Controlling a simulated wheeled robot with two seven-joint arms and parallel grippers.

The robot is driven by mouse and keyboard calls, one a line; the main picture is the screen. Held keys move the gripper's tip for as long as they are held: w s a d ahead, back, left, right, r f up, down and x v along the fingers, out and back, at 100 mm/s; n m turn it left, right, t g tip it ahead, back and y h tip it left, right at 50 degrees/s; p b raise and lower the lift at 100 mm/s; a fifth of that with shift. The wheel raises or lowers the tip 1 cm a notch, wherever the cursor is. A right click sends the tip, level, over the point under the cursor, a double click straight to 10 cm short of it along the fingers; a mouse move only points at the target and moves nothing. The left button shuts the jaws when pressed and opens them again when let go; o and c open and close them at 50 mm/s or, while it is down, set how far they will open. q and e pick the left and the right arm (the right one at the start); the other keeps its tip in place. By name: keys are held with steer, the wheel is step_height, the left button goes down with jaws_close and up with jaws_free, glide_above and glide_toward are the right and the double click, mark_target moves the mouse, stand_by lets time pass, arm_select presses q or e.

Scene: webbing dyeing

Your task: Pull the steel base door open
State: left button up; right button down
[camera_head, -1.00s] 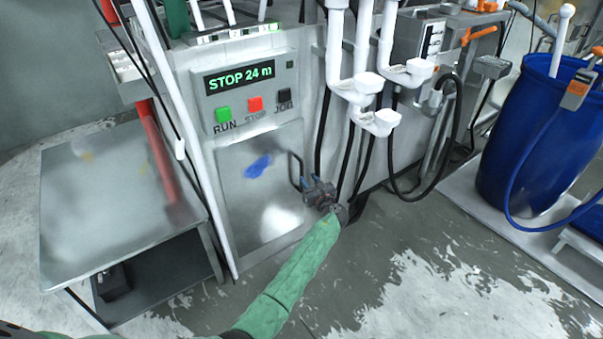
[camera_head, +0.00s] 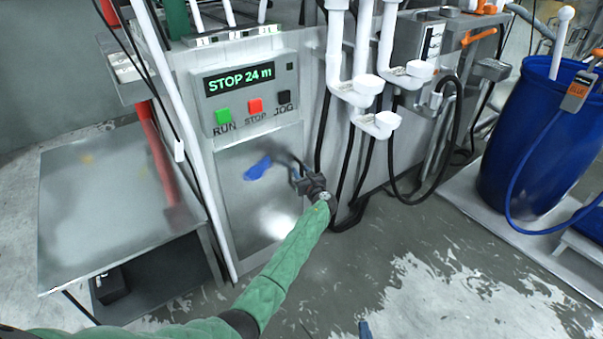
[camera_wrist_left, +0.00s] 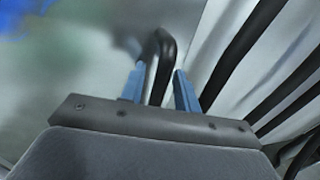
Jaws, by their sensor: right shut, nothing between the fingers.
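The steel base door (camera_head: 238,190) is a grey metal panel with a blue smear, below the STOP 24 m display; it looks closed. Its dark bar handle (camera_head: 289,159) is at the door's right side. My left gripper (camera_head: 297,175), on the green-sleeved arm, is at the handle and hides its lower part. In the left wrist view the handle (camera_wrist_left: 161,60) stands between the two blue fingers of my left gripper (camera_wrist_left: 160,85), with a gap at the right finger. Only a blue tip of my right gripper (camera_head: 365,329) shows at the bottom edge; it is shut and empty.
A steel table (camera_head: 105,200) stands left of the cabinet. White pipes (camera_head: 362,90) and black hoses hang right of the door. A blue barrel (camera_head: 545,140) stands at the far right. The wet floor before the door is clear apart from my arm.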

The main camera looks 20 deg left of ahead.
arm_select(q)
jaws_close()
